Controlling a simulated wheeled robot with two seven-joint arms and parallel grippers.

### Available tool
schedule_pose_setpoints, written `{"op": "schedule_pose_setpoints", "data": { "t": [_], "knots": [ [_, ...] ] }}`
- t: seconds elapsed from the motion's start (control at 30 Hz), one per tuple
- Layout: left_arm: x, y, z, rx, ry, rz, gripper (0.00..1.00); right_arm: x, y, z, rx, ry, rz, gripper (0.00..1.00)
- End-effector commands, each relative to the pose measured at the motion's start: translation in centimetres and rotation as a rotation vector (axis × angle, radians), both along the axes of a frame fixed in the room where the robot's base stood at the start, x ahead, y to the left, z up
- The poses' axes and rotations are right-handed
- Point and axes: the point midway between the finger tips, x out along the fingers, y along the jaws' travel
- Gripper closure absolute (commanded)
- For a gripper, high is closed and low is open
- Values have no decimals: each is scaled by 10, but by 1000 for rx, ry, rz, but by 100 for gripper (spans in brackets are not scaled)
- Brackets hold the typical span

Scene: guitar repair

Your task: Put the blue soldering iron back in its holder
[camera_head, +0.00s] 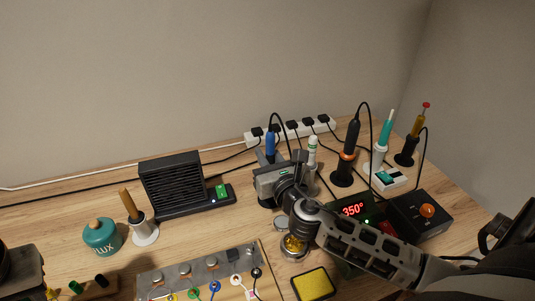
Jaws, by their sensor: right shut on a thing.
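The blue soldering iron (270,142) stands about upright near the back of the bench, its black cable looping up from its top. My right gripper (277,162) reaches in from the lower right and is shut on the iron. The gripper hides the iron's lower part and tip. A dark round base (266,203) shows just below the gripper, perhaps that of the iron's holder. I cannot tell whether the tip is inside it. My left gripper is not in view.
A white-handled tool (312,150) stands close right of the gripper, with an orange-ringed black iron (348,155) beyond it. A black fan box (171,181) is to the left. A power strip (290,131) lies behind. A yellow sponge (312,284) lies in front.

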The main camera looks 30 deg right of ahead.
Motion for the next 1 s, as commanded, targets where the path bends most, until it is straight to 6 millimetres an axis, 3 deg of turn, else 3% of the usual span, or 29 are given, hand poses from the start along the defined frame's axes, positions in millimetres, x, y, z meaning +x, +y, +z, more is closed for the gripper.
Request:
{"op": "schedule_pose_setpoints", "data": {
  "t": [0.4, 0.43, 0.5, 0.73, 0.83, 1.0],
  "knots": [
    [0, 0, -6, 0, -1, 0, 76, 0, 0, -9, -1, 0, 0, 100],
    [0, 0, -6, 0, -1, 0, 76, 0, 0, -9, -1, 0, 0, 79],
    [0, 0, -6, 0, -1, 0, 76, 0, 0, -9, -1, 0, 0, 59],
    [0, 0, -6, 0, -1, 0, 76, 0, 0, -9, 0, 1, 0, 53],
    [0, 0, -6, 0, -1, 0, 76, 0, 0, -9, 0, 1, 0, 27],
    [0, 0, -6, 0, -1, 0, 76, 0, 0, -9, 0, 1, 0, 27]
  ]
}}
